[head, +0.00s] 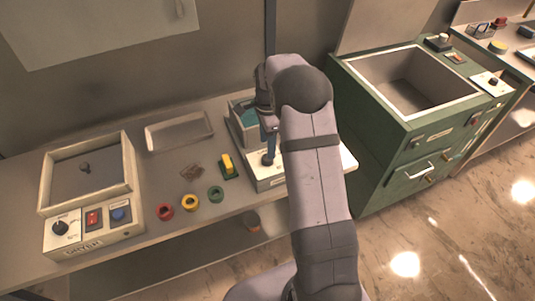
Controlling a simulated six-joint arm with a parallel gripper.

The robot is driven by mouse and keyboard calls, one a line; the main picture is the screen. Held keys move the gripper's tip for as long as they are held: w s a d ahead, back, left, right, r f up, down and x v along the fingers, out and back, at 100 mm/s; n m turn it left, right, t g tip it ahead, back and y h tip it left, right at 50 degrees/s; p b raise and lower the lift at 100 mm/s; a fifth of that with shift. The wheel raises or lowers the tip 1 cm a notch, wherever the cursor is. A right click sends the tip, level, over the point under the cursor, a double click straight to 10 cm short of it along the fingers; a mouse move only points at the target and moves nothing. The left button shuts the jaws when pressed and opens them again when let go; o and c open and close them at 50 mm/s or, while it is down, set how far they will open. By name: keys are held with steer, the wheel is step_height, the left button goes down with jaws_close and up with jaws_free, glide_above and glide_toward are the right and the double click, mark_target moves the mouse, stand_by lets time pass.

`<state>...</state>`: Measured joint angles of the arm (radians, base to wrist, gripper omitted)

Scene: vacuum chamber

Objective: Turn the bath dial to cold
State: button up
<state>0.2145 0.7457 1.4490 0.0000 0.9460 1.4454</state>
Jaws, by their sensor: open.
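The bath (245,112) is a pale box with teal liquid in its open top, on the bench at the middle of the head view. A dark dial (267,160) sits on its white front panel. My gripper (268,150) points down just above the dial and seems close around its top; contact cannot be made out. It is open. My arm hides the right part of the bath and its panel, and the dial's marks are too small to read.
A dryer (128,165) with a knob and buttons stands at left. A shallow tray (178,130), a yellow-topped green block (229,166) and red, yellow and green rings (190,202) lie between. A green cabinet (380,140) with an open top stands at right.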

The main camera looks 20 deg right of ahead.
mark_target(267, 160)
steer(key=shift+f+p, duration=0.95)
steer(key=shift+f, duration=2.15)
steer(key=c, duration=1.1)
